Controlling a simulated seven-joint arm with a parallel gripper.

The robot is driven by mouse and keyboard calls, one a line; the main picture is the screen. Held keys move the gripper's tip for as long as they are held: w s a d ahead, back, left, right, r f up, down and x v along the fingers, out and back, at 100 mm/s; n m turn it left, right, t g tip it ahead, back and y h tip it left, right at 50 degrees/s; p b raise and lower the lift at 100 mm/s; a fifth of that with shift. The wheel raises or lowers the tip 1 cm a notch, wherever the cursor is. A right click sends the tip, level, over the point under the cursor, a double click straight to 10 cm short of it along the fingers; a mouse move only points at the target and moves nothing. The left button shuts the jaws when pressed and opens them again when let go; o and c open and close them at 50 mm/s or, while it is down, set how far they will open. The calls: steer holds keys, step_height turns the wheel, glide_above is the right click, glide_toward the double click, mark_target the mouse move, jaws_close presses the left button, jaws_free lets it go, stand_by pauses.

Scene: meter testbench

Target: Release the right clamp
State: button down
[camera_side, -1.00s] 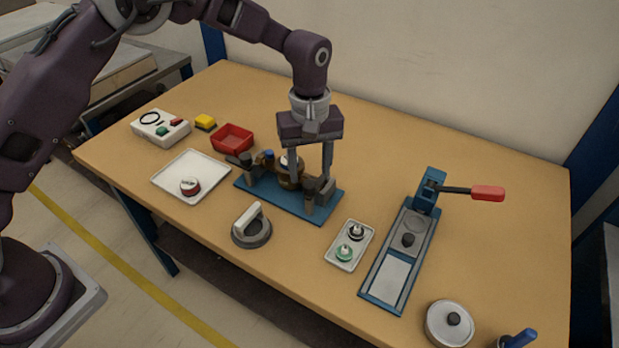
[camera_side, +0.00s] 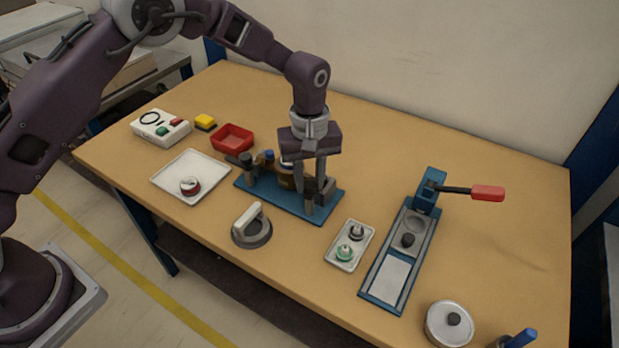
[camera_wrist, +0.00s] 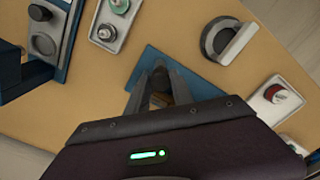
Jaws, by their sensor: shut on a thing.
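The blue meter fixture (camera_side: 267,196) lies on the table, with a dark left clamp (camera_side: 246,162) at one end and the right clamp (camera_side: 328,189) at the other. A round brass-brown meter (camera_side: 286,177) sits between them. My gripper (camera_side: 311,184) points down at the right clamp, its fingers around the clamp's dark upper part and shut on it. The fingers hide much of this clamp. In the wrist view my gripper (camera_wrist: 160,78) is over the blue plate (camera_wrist: 143,64), and the clamp between the fingers is mostly hidden.
A handled grey disc (camera_side: 252,228) stands in front of the fixture. A small tray (camera_side: 334,262) with two parts and a blue lever press (camera_side: 379,293) are to the right. A white tray (camera_side: 168,176) and a red bin (camera_side: 232,137) are to the left. The table behind is clear.

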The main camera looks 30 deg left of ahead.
steer(key=m, duration=0.4)
steer(key=shift+m, duration=0.4)
steer(key=m, duration=0.4)
steer(key=shift+m, duration=0.3)
steer(key=m, duration=0.4)
steer(key=shift+r, duration=0.1)
steer(key=shift+m, duration=2.1)
steer(key=c, duration=1.1)
jaws_free()
